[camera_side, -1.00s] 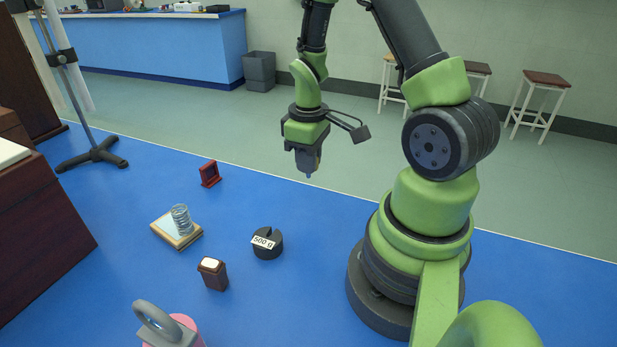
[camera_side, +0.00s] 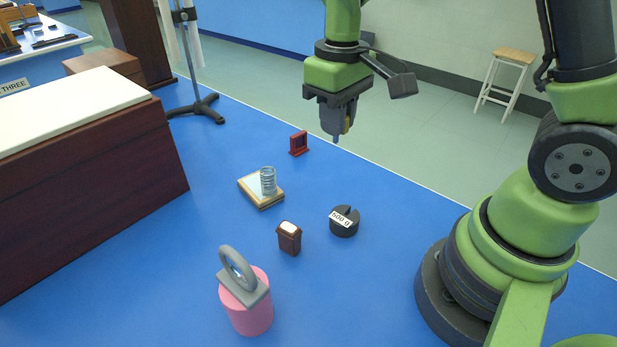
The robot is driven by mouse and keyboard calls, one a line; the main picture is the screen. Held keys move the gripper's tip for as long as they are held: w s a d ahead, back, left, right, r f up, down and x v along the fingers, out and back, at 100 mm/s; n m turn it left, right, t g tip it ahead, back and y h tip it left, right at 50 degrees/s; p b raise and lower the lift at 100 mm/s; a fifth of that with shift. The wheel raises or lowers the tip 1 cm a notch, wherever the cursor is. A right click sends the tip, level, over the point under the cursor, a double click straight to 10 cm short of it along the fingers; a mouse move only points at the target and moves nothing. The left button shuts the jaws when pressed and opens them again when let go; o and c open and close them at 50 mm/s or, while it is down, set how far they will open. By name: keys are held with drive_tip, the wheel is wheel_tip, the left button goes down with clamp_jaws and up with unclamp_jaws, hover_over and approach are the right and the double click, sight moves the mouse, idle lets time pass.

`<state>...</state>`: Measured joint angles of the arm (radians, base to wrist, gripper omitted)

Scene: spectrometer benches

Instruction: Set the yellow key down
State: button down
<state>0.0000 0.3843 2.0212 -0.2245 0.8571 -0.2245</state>
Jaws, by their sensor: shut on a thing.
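My gripper (camera_side: 338,134) points down above the far part of the blue bench top (camera_side: 190,275), clear of the surface. It is shut, with a small bit of the yellow key (camera_side: 348,126) showing at the fingers. The rest of the key is hidden by the fingers or too small to make out.
Below it are a dark 500 g weight (camera_side: 345,222) and a small red frame (camera_side: 299,144). Left stand a coil on a wooden-edged plate (camera_side: 262,193) and a brown block (camera_side: 289,240). A ring on a pink cylinder (camera_side: 248,310) stands in front. A dark wooden box (camera_side: 90,205) is left.

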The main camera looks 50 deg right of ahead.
idle(0.7)
drive_tip(key=s+d+f, duration=0.3)
drive_tip(key=d, duration=0.3)
drive_tip(key=s+d+f, duration=0.2)
drive_tip(key=d+f, duration=0.1)
drive_tip(key=d, duration=0.4)
drive_tip(key=shift+s, duration=0.4)
drive_tip(key=shift+f, duration=0.15)
drive_tip(key=shift+f, duration=4.75)
drive_tip(key=shift+f, duration=0.15)
drive_tip(key=c, duration=1.1)
unclamp_jaws()
drive_tip(key=shift+c, duration=0.2)
